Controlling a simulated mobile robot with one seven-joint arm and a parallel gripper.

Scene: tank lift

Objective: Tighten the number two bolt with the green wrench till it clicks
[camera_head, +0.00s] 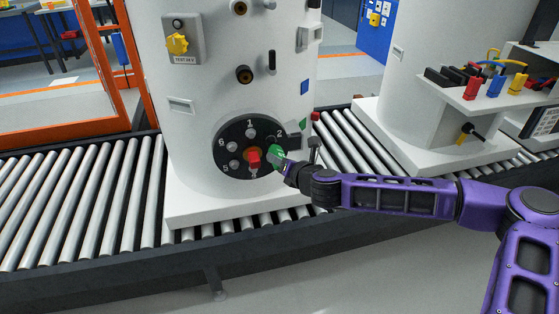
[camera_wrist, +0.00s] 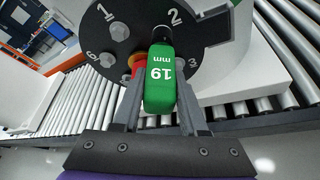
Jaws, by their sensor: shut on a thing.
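The green wrench (camera_wrist: 160,98), marked "19 mm", is between the fingers of my gripper (camera_wrist: 157,105), which is shut on it. In the head view the wrench (camera_head: 277,153) is partly hidden by my gripper (camera_head: 287,166). Its black head (camera_wrist: 161,36) points at the black round plate (camera_head: 228,164), just below the painted number 2 (camera_wrist: 174,17). The number two bolt is hidden behind the wrench head. I cannot tell whether the head is fully seated on it. Other bolts show by 1 (camera_wrist: 120,32), 6 (camera_wrist: 107,59) and 5 (camera_head: 234,165).
A red knob on an orange base (camera_head: 253,159) sits at the plate's centre, close to the wrench. A dark block (camera_wrist: 211,24) juts out right of number 2. The white tank (camera_head: 210,95) stands on a roller conveyor (camera_head: 85,205). A second white unit (camera_head: 415,90) stands right.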

